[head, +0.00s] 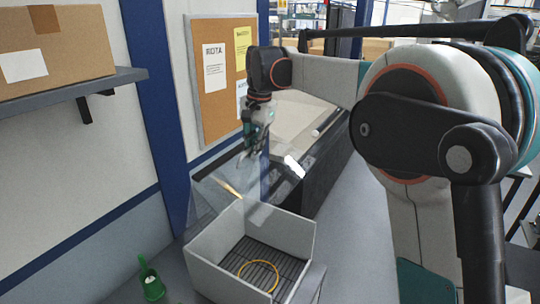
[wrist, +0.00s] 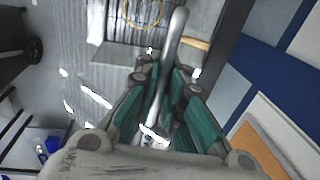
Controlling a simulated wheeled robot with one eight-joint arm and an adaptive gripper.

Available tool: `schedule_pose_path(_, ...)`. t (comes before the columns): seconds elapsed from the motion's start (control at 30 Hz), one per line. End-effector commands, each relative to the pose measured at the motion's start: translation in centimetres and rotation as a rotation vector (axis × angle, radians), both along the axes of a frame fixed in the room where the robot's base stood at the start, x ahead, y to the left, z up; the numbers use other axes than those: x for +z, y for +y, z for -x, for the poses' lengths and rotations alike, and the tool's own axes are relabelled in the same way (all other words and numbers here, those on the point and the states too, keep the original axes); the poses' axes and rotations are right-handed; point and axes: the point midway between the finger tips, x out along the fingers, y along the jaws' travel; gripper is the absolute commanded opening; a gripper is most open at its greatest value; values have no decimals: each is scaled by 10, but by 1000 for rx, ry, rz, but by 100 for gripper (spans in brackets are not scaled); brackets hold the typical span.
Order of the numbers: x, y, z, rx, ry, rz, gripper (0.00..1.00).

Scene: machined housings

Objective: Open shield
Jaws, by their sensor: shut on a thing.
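The shield (head: 208,196) is a clear panel in the head view, tilted behind the open grey box, with bright glare on it. Its exact edges and angle are hard to make out. My gripper (head: 256,152) reaches down at the shield. In the wrist view, the teal fingers of my gripper (wrist: 167,85) are closed around a grey round bar (wrist: 176,28), which looks like the shield's handle. How the bar joins the panel is hidden.
The grey box (head: 212,268) has a slatted floor with a yellow ring (head: 243,273) on it. A green brush holder (head: 151,285) stands at left. A dark bench (head: 325,165) lies behind. A wall with a cork board (head: 216,108) is close on the left.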

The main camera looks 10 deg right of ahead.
Motion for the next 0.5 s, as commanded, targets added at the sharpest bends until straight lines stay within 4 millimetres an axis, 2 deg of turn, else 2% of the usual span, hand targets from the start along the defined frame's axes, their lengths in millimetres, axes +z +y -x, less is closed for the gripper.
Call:
schedule_pose_path(0.03, 8, 7, -6, 2, 13, 18, 0)
schedule_pose_path(0.2, 17, 25, -19, 0, 9, 12, 0)
schedule_pose_path(0.5, 24, 41, -31, -1, 8, 11, 0)
